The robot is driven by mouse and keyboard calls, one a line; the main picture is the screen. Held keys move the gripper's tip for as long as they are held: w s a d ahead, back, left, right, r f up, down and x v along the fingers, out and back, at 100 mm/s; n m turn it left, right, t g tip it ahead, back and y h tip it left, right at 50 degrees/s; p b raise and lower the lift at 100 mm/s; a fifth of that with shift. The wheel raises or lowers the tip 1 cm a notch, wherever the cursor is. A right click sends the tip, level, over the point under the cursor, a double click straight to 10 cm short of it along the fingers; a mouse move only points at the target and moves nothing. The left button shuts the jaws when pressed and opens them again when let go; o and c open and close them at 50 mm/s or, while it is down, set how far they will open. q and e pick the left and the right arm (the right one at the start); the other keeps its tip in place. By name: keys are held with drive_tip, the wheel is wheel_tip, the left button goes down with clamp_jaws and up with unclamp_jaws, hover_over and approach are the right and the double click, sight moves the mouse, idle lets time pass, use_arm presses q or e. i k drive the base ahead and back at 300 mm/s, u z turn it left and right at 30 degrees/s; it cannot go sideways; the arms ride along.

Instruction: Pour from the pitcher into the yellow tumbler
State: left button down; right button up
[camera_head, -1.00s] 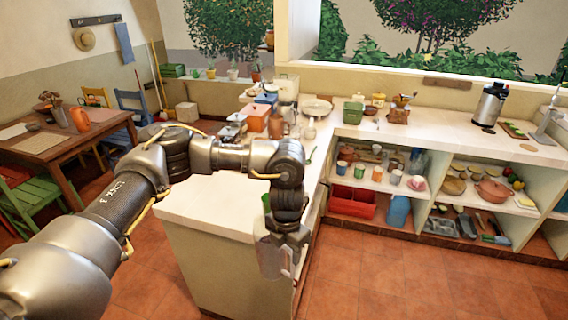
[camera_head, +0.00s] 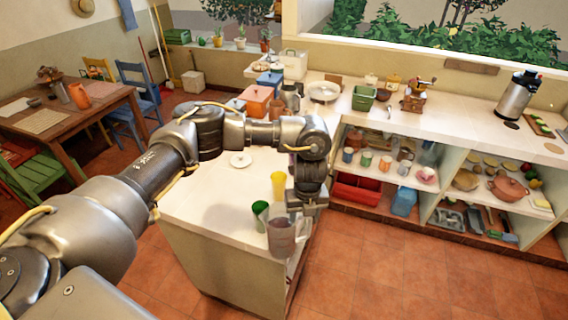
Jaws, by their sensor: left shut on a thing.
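The yellow tumbler (camera_head: 278,186) stands upright on the white counter, just left of my left gripper. A translucent greyish pitcher (camera_head: 281,238) hangs below my left gripper (camera_head: 297,208) near the counter's front corner. The gripper is shut on the pitcher, and the grip itself is partly hidden. The pitcher looks about upright, nearer to me than the yellow tumbler and apart from it. A green tumbler (camera_head: 260,215) stands just left of the pitcher. What the pitcher holds cannot be made out. My right gripper is out of view.
A white lid-like disc (camera_head: 241,160) lies on the counter (camera_head: 205,195) behind my forearm. Shelves with a red bin (camera_head: 357,188) are to the right. Floor is clear at the lower right.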

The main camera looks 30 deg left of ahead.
sight(278, 179)
drive_tip(key=i, duration=0.95)
drive_tip(key=z, duration=0.05)
